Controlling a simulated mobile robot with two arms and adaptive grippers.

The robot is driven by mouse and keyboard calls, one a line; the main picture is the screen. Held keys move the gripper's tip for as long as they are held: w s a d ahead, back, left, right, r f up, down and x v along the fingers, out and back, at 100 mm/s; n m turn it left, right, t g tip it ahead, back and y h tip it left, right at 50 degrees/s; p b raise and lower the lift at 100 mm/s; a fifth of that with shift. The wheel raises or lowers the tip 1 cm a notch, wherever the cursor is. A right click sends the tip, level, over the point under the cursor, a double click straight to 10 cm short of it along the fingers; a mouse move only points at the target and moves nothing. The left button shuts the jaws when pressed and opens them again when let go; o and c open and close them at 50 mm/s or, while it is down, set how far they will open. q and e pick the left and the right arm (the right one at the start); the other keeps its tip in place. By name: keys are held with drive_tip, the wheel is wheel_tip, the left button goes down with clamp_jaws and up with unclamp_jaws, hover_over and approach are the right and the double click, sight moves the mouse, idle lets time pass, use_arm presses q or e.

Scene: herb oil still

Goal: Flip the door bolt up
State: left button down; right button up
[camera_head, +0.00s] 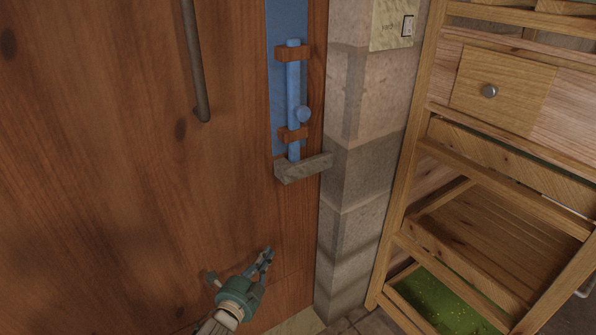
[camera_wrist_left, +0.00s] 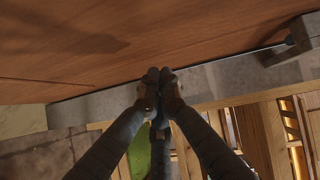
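The door bolt (camera_head: 293,85) is a blue upright rod on a blue plate near the right edge of the wooden door (camera_head: 130,150). Brown brackets hold it, and a round blue knob (camera_head: 304,114) sticks out to its right. Its lower end meets a grey block (camera_head: 300,168). The block also shows at the upper right in the left wrist view (camera_wrist_left: 288,42). My left gripper (camera_head: 267,254) is below the bolt and block, apart from both, in front of the lower door. In the left wrist view its fingertips (camera_wrist_left: 159,75) are together with nothing visible between them. My right gripper is out of view.
A dark bar handle (camera_head: 195,60) hangs on the door to the left of the bolt. A stone-block wall (camera_head: 362,130) stands to the right, with a wooden shelf unit (camera_head: 415,165) and drawer (camera_head: 500,88) beyond it. The door face around my left gripper is clear.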

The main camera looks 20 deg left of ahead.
sight(298, 138)
use_arm(q)
wheel_tip(298, 138, up, 24)
drive_tip(key=d+m+t+h+b, duration=0.1)
drive_tip(key=m+h, duration=0.5)
drive_tip(key=m, duration=0.6)
drive_tip(key=d+m+t+h+b, duration=0.1)
drive_tip(key=m+t+h+b, duration=0.2)
drive_tip(key=m, duration=0.9)
drive_tip(key=h+b, duration=0.2)
drive_tip(key=h, duration=0.2)
drive_tip(key=shift+d+r+m+t, duration=0.25)
drive_tip(key=shift+d+m+t, duration=0.1)
drive_tip(key=shift+m+t, duration=0.05)
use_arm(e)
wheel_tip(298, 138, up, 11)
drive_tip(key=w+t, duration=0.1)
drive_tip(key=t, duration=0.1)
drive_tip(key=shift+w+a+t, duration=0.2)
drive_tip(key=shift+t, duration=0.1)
